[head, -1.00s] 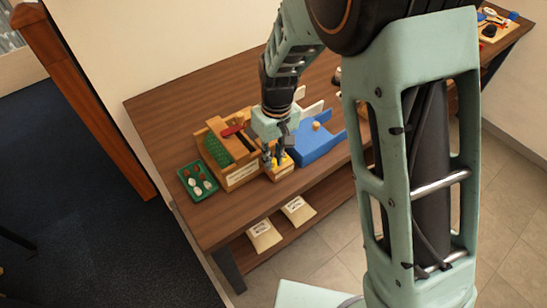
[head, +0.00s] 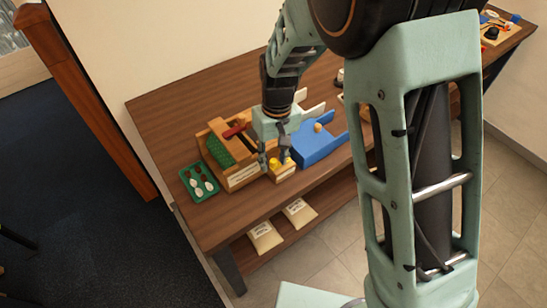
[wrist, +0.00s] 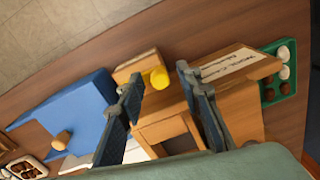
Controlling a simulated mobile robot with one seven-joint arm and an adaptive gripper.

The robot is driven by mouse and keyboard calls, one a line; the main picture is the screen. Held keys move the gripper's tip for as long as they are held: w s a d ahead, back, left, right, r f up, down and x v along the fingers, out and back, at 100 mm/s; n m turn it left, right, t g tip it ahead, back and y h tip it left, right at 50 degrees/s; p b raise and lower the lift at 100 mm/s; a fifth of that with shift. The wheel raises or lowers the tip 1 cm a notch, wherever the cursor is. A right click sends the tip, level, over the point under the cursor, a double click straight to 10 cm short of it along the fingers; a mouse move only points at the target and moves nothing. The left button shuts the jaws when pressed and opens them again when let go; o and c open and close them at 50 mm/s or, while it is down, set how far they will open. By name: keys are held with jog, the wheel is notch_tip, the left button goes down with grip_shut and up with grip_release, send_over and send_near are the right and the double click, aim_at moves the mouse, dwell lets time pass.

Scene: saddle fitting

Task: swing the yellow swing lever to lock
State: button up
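The yellow swing lever (head: 274,163) shows as a small yellow piece at the small wooden block (head: 285,174) near the table's front edge. In the wrist view the lever (wrist: 159,78) is a yellow rounded end beside the wooden block (wrist: 132,69). My gripper (head: 276,165) is over the block, pointing down. In the wrist view my gripper (wrist: 159,76) is open, with one finger on each side of the yellow end and visible gaps. The rest of the lever and any lock mark are hidden or too small to tell.
A wooden box (head: 240,180) with a green part and a red-handled tool stands left of the block. A green tray (head: 199,182) is farther left. A blue stand (head: 318,150) with a wooden knob is close on the right. Bare table (head: 225,215) lies in front.

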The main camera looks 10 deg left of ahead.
aim_at(275, 159)
notch_tip(275, 159, up, 12)
jog(key=shift+w+d, duration=0.2)
jog(key=shift+w, duration=0.1)
dwell(0.5)
